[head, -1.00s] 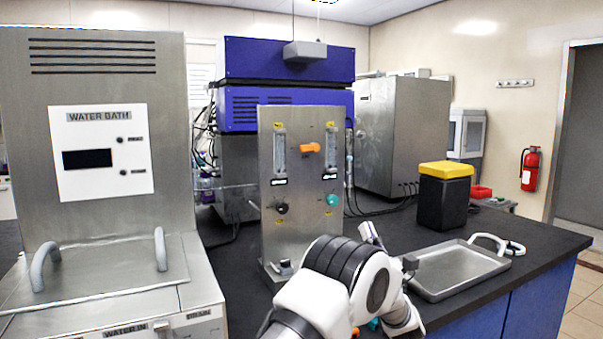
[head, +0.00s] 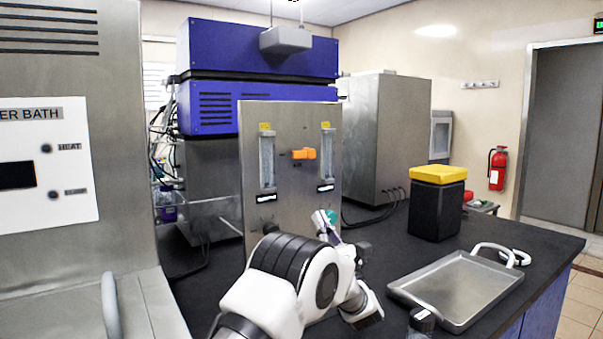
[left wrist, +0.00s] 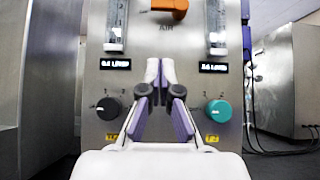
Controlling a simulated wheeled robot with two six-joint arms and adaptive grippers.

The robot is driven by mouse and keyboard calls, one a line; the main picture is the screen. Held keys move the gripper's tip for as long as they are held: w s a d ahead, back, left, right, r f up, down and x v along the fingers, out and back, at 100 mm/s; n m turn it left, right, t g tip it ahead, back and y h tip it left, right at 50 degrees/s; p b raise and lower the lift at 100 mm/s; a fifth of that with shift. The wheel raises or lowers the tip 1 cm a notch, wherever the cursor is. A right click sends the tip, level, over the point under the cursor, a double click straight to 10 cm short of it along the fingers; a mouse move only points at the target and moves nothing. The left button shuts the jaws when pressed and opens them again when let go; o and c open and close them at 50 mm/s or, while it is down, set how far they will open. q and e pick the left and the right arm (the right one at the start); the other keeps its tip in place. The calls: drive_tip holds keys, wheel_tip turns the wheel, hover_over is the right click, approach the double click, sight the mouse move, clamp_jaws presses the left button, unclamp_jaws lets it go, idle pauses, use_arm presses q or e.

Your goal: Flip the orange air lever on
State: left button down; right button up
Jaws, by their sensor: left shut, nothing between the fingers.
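In the left wrist view the lever (left wrist: 170,8) is at the top edge, above the "AIR" label and partly cut off. My left gripper (head: 326,222) is in front of the panel, below the lever and apart from it. In the left wrist view its fingers (left wrist: 160,68) are shut and empty, pointing up at the panel between the black knob (left wrist: 108,108) and the teal knob (left wrist: 217,111).
The water bath (head: 70,190) stands close on the left. A steel tray (head: 455,295) and a black bin with a yellow lid (head: 438,200) are on the dark bench to the right.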

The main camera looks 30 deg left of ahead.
sight(302, 154)
use_arm(q)
drive_tip(key=p+x, duration=0.3)
drive_tip(key=x, duration=0.7)
drive_tip(key=shift+a, duration=0.35)
wheel_tip(302, 154, up, 4)
drive_tip(key=shift+d+f+p, duration=0.1)
drive_tip(key=shift+d+p, duration=0.05)
drive_tip(key=shift+p, duration=0.7)
drive_tip(key=shift+f, duration=0.1)
drive_tip(key=shift+w, duration=0.1)
drive_tip(key=shift+m+t, duration=0.4)
drive_tip(key=shift+m, duration=0.1)
